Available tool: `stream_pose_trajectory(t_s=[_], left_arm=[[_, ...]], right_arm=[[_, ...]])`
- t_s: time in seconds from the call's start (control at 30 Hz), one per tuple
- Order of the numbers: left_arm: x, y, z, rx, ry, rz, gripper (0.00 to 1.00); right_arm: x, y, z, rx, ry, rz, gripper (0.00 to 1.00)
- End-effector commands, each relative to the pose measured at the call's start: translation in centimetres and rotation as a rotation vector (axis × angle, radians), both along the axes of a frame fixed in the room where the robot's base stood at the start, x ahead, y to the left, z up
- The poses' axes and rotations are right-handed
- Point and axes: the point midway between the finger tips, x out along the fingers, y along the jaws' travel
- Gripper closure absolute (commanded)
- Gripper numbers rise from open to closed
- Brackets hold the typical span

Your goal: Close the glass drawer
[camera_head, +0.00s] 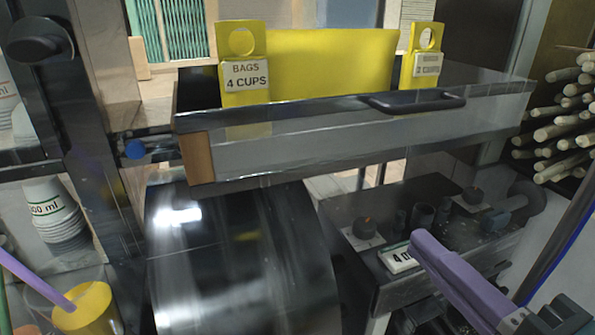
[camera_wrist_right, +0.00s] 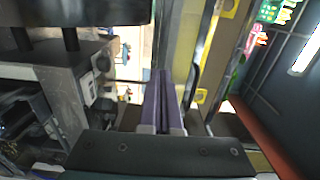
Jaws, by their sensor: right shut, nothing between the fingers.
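The glass drawer (camera_head: 350,145) spans the upper middle of the head view, with a clear front panel, a dark rim and a brown left end. Its black handle (camera_head: 415,100) is on the top front edge, right of centre. A yellow sheet and two yellow tags stand in it. The drawer appears pulled out; how far I cannot tell. My right gripper (camera_head: 424,246) has purple fingers, below the handle and apart from it. In the right wrist view its fingers (camera_wrist_right: 163,78) are together and empty.
A dark glossy drum (camera_head: 240,260) lies below the drawer. A dark control box (camera_head: 385,230) with knobs stands beside my right gripper. Sugarcane sticks (camera_head: 560,120) are stacked at right.

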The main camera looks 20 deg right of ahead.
Motion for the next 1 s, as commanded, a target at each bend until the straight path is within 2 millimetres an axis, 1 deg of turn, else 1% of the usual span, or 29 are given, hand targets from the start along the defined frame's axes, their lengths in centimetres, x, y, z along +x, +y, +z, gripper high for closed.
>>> stream_pose_trajectory(t_s=[0.03, 0.13, 0.23, 0.5, 0.7, 0.83, 1.0], left_arm=[[0.0, 0.0, -0.3, 0.001, 0.0, -0.001, 0.0], [0.0, 0.1, 0.0, 0.005, -0.001, -0.003, 0.0], [0.0, 0.2, 0.3, 0.008, 0.0, -0.005, 0.0], [-0.1, 0.3, 1.0, 0.012, 0.0, -0.007, 0.0], [-0.1, 0.3, 1.2, 0.012, 0.0, -0.006, 0.0], [0.0, 0.3, 1.2, 0.012, 0.0, -0.006, 0.0], [0.0, 0.2, 1.2, 0.009, 0.0, -0.004, 0.0]], right_arm=[[0.1, 0.0, -0.3, 0.014, -0.009, -0.002, 1.0], [0.8, 0.0, 0.1, 0.021, -0.017, -0.003, 1.0], [2.2, 0.1, 0.4, 0.022, -0.019, -0.003, 1.0], [8.0, 0.6, 0.4, 0.019, -0.02, -0.002, 1.0], [11.6, 0.9, 0.3, 0.018, -0.016, -0.002, 1.0], [13.1, 1.0, 0.2, 0.018, -0.015, -0.002, 1.0], [13.9, 1.1, 0.1, 0.018, -0.014, -0.002, 1.0]])
